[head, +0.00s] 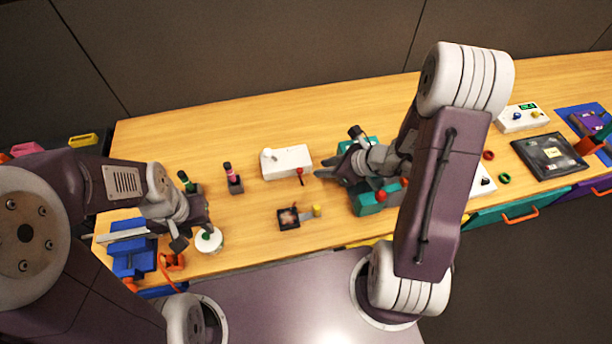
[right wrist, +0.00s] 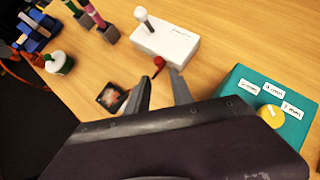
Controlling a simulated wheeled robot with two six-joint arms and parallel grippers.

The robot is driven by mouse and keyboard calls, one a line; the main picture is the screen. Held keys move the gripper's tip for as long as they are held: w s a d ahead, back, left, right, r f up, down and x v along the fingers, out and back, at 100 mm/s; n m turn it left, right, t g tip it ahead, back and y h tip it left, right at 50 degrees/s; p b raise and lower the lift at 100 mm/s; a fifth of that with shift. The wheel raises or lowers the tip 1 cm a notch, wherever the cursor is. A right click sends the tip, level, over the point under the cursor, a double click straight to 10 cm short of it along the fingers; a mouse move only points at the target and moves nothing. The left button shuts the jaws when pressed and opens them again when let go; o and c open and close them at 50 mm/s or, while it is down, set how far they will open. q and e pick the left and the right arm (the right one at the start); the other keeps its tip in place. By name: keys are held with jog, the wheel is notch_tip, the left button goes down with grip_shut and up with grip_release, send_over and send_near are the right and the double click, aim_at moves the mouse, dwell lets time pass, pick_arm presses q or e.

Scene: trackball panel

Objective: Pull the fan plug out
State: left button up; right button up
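No thing is plainly marked as the fan plug. A small red-headed piece (head: 300,171) stands at the front right edge of a white box (head: 287,161); it also shows in the right wrist view (right wrist: 159,63). I cannot tell if this is the plug. My right gripper (head: 318,173) is open and empty, with its fingers pointing at the red piece, just short of it. A dark square piece (head: 288,218) with a picture lies in front of the box, a yellow-ended piece (head: 316,210) beside it. My left gripper (head: 193,236) looks open above the table's left part, beside a white round pot (head: 208,241).
A teal box (head: 370,203) with a red knob sits under my right forearm; its labels and yellow knob show in the right wrist view (right wrist: 270,116). Small upright holders (head: 235,184) stand left of the white box. A blue rack (head: 130,255) is far left. The back table is clear.

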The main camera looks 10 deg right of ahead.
aim_at(302, 171)
jog(key=x, duration=0.8)
jog(key=shift+w+a+f, duration=0.15)
jog(key=shift+w+a, duration=0.05)
jog(key=shift+a, duration=0.2)
grip_shut()
dwell(1.0)
